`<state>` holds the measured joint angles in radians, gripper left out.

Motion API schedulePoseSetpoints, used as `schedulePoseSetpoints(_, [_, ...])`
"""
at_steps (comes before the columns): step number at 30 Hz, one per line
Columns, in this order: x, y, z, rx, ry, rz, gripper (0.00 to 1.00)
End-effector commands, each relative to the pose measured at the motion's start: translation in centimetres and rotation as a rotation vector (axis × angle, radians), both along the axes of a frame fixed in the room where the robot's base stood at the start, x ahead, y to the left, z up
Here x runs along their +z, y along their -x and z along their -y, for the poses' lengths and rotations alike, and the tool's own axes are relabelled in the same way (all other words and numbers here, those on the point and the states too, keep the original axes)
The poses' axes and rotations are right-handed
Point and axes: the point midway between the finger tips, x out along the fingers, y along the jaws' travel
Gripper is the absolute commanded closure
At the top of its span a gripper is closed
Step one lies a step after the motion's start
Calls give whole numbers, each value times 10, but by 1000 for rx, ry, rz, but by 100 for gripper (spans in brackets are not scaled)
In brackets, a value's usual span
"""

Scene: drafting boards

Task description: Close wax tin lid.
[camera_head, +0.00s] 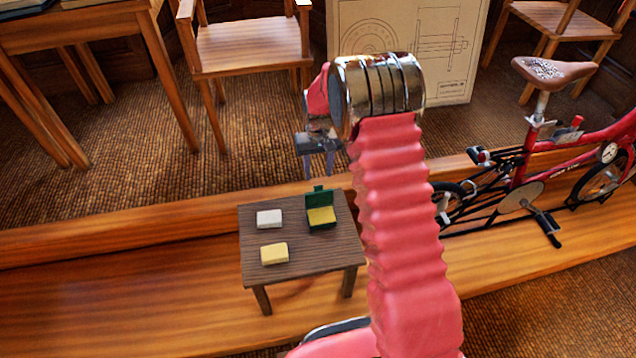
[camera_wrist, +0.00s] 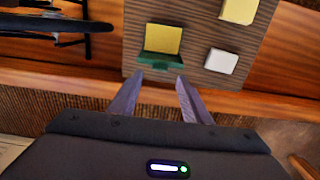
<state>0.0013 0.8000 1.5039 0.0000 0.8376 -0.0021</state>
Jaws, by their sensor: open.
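The wax tin (camera_head: 320,216) is a small green box with yellow inside, on the small dark wooden table (camera_head: 285,280) in the head view. Its green lid (camera_head: 317,198) stands raised at the back edge, so the tin is open. In the wrist view the tin (camera_wrist: 163,40) shows its yellow inside, with the green lid (camera_wrist: 160,60) on the side towards my fingers. My gripper (camera_head: 319,172) is open and empty, pointing down above and behind the lid. In the wrist view my two fingers (camera_wrist: 158,88) are spread apart just short of the lid.
A white block (camera_head: 269,218) and a pale yellow block (camera_head: 274,253) sit on the table left of the tin. A red bicycle (camera_head: 560,165) stands to the right. A wooden chair (camera_head: 245,45) and a drawing board (camera_head: 410,40) are behind.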

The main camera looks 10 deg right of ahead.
Motion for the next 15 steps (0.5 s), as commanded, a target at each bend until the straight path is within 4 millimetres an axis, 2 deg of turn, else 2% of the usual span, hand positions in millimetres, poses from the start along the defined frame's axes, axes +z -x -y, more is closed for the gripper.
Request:
schedulePoseSetpoints(3, [-20, 1, 0, 0, 0, -3, 56])
schedulePoseSetpoints(9, [-47, 1, 0, -1, 0, -2, 56])
schedulePoseSetpoints(15, [-59, 0, 0, -1, 0, 0, 56])
